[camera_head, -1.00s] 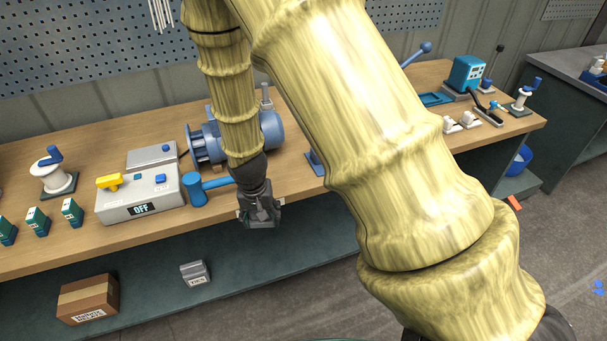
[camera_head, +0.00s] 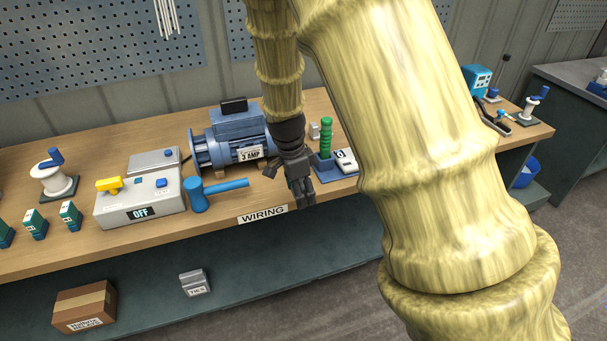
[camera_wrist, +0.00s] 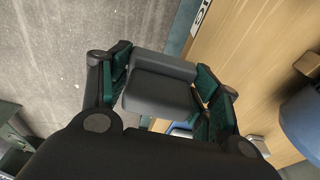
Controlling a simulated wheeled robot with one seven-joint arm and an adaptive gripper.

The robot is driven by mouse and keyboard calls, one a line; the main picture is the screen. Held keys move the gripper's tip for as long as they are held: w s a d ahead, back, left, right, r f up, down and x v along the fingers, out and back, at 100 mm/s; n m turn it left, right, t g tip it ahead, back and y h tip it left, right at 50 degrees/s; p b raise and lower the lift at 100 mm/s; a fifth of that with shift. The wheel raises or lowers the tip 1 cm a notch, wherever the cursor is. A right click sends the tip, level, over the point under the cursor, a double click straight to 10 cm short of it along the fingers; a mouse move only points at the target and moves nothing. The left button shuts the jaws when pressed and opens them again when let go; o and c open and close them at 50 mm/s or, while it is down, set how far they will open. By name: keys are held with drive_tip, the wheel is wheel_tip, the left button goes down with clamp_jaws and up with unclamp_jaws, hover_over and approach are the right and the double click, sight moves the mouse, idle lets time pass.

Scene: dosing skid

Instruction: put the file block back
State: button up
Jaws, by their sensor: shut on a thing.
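My gripper (camera_head: 300,192) is over the front edge of the workbench, in front of a blue holder with a green handle. In the wrist view, my gripper (camera_wrist: 164,82) is shut on a plain dark grey block (camera_wrist: 160,92) with a stepped shape, one green-padded finger on each side. No label shows on the block, so I cannot confirm from its face that it is the file block. In the head view the block is hard to tell apart from the dark fingers. The blue holder (camera_head: 324,168) with the upright green handle (camera_head: 326,137) stands just behind my gripper.
A blue hammer-shaped tool (camera_head: 215,190) lies left of my gripper, and a blue motor (camera_head: 232,140) stands behind. A white device (camera_head: 345,160) is at right. A WIRING label (camera_head: 263,213) marks the bench edge. A labelled grey box (camera_head: 195,283) is on the lower shelf.

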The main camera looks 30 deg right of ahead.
drive_tip(key=w+d+p, duration=0.1)
drive_tip(key=w+d, duration=0.1)
drive_tip(key=w, duration=0.1)
drive_tip(key=w+d+f+p, duration=0.1)
drive_tip(key=w+d, duration=0.2)
drive_tip(key=w+d+p, duration=0.1)
drive_tip(key=w+d, duration=0.1)
drive_tip(key=w, duration=0.2)
drive_tip(key=shift+d+f, duration=0.15)
drive_tip(key=shift+d, duration=0.1)
drive_tip(key=shift+f+p, duration=0.75)
drive_tip(key=shift+f, duration=0.95)
drive_tip(key=shift+f, duration=0.15)
drive_tip(key=o, duration=1.2)
drive_tip(key=shift+c, duration=0.2)
wheel_tip(320, 180, up, 12)
drive_tip(key=a+b, duration=0.1)
drive_tip(key=b, duration=0.2)
drive_tip(key=shift+w+a, duration=0.15)
drive_tip(key=shift+a, duration=0.25)
